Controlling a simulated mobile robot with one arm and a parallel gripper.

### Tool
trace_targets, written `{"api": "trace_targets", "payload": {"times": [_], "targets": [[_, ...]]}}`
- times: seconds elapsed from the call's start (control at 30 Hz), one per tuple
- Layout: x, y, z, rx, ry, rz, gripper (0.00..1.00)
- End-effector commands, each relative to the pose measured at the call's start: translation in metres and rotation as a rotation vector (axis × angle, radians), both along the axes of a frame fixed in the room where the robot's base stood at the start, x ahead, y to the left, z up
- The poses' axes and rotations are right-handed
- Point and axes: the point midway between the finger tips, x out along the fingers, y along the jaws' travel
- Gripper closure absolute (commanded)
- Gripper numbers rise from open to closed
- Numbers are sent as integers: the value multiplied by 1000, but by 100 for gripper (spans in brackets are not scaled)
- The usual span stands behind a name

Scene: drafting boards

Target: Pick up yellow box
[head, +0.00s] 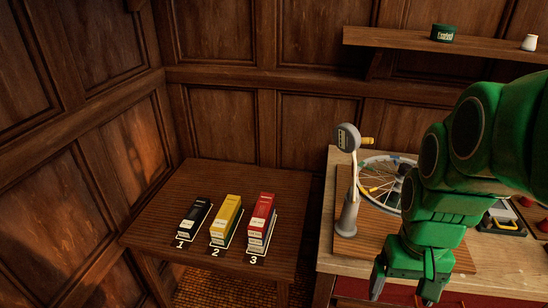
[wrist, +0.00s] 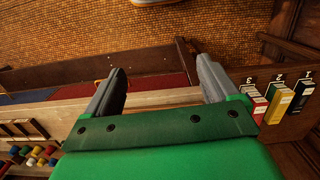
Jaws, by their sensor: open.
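A yellow box (head: 226,215) lies on a small dark wooden table (head: 205,175), on the middle spot marked 2. It seems to rest on another box, and a black box (head: 198,214) is to its left and a red box (head: 262,213) to its right. The yellow box also shows at the right edge of the wrist view (wrist: 278,105). My gripper (wrist: 160,82) is open with nothing between its fingers. In the head view my gripper (head: 400,294) hangs by the front of the workbench, right of and apart from the yellow box; its fingertips are partly cut off.
The workbench (head: 340,258) right of the small table carries a spoked wheel (head: 376,190) and a grey stand with a round gauge (head: 347,138). A wall shelf (head: 400,41) holds a green tin (head: 444,33) and a white jar (head: 529,42). The table is clear behind the boxes.

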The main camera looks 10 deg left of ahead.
Motion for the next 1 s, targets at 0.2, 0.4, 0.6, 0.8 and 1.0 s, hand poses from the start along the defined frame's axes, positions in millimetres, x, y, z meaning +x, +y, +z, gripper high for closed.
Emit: {"api": "trace_targets", "payload": {"times": [0.2, 0.4, 0.6, 0.8, 1.0], "targets": [[41, 5, -16, -108, 19, 121, 12], [95, 22, -21, -187, -37, 115, 12], [155, 54, -24, -240, -131, 48, 12], [210, 98, -31, -267, -236, -6, 12], [253, 148, -43, -271, -326, -45, 12]]}}
